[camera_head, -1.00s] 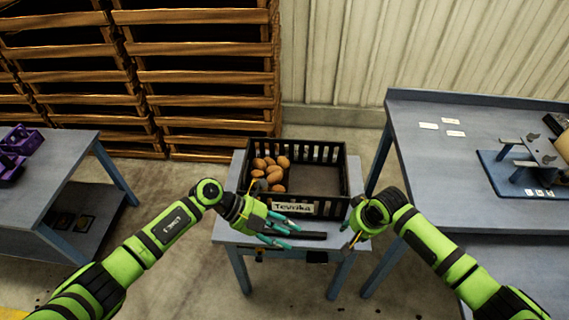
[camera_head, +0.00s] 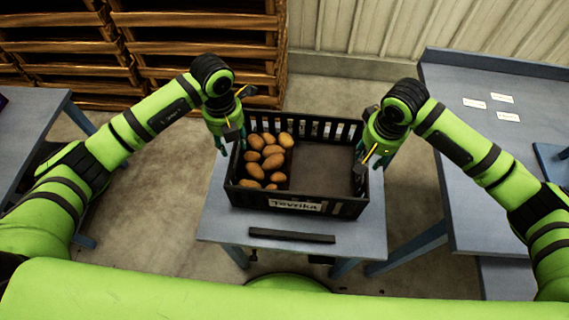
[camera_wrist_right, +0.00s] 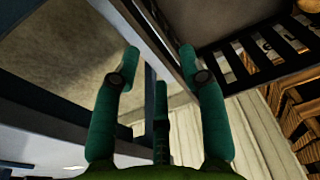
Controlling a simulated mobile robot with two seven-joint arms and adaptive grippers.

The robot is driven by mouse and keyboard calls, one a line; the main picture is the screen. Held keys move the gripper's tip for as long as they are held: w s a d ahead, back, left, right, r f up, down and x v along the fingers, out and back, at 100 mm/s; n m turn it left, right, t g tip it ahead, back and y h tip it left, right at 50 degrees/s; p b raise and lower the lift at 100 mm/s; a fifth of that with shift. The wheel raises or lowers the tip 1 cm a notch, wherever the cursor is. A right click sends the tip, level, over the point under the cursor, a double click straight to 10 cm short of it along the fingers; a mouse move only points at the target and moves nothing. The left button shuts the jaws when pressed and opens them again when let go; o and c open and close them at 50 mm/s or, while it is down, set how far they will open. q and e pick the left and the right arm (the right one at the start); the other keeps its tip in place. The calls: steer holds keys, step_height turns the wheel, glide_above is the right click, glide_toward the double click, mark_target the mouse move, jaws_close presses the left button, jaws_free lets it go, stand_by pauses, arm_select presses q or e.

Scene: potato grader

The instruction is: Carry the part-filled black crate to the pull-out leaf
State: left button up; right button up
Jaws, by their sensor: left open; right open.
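The black crate (camera_head: 293,204) with a "Tevrika" label sits on a small blue-grey table. Several brown potatoes (camera_head: 272,158) lie in its left part; its right part is bare. My left gripper (camera_head: 224,146) is open at the crate's left wall, pointing down. My right gripper (camera_head: 360,174) is open at the right wall; I cannot tell whether either touches it. In the right wrist view, the right gripper's teal fingers (camera_wrist_right: 157,65) are spread and empty, with the crate's slatted wall (camera_wrist_right: 262,58) at upper right. I cannot pick out the pull-out leaf for certain.
The small table (camera_head: 220,222) has a dark bar (camera_head: 291,236) in front of the crate. A blue-grey bench (camera_head: 455,140) with white cards (camera_head: 502,98) stands at right, with a lower surface (camera_head: 505,278) below. Another table (camera_head: 30,125) is at left, wooden pallets (camera_head: 200,50) behind.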

arm_select(q)
steer(key=shift+w+f, duration=0.15)
steer(key=shift+f, duration=3.5)
arm_select(e)
steer(key=shift+w+f, duration=0.2)
steer(key=shift+f, duration=1)
steer(key=shift+w+f, duration=0.2)
steer(key=shift+f, duration=1)
steer(key=shift+w+f, duration=0.2)
steer(key=shift+f, duration=1)
arm_select(q)
jaws_close()
arm_select(e)
jaws_close()
arm_select(q)
steer(key=shift+w+r, duration=0.1)
steer(key=shift+r, duration=0.15)
arm_select(e)
steer(key=shift+w+r, duration=0.1)
steer(key=shift+r, duration=0.1)
